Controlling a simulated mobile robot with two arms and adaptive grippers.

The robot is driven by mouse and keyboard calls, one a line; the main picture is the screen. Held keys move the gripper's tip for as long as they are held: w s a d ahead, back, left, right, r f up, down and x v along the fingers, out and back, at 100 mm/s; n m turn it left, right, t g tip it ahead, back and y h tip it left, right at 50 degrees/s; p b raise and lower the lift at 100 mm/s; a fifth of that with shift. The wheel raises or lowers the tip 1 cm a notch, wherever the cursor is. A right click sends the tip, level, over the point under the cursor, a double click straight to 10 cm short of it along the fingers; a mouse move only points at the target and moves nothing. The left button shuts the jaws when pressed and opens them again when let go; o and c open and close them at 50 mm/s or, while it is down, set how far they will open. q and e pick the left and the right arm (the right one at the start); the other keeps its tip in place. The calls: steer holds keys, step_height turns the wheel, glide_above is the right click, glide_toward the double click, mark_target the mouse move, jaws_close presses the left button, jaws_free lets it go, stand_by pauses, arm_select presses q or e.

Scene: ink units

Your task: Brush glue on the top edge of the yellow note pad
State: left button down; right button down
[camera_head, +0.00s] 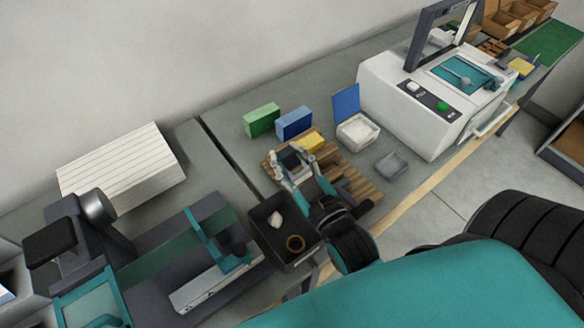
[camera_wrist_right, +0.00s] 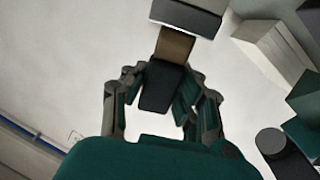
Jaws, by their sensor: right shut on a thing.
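The yellow note pad (camera_head: 313,141) lies at the back of a slatted wooden rack (camera_head: 362,189) on the bench. My right gripper (camera_head: 287,160) is over the left part of the rack, just left of the pad. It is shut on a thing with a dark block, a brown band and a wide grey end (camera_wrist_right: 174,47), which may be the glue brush. The gripper also shows in the right wrist view (camera_wrist_right: 158,82). The fingers and the held thing hide part of the rack. I cannot tell whether the held thing touches the pad. My left gripper is not in view.
Green (camera_head: 262,119) and blue (camera_head: 293,122) blocks stand behind the rack. A white box with a raised blue lid (camera_head: 346,102) and a grey tray (camera_head: 392,163) are to its right. A dark bin (camera_head: 268,246) stands in front. A white machine (camera_head: 390,82) stands farther right.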

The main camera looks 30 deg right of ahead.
steer(key=w+d+r+p, duration=0.2)
steer(key=w+r+p, duration=0.2)
steer(key=w+r, duration=0.45)
steer(key=f+b, duration=0.1)
steer(key=b, duration=0.1)
steer(key=w+f+b, duration=0.1)
steer(key=f, duration=0.1)
steer(key=f+b, duration=0.2)
steer(key=shift+w+b, duration=0.25)
steer(key=shift+b, duration=0.1)
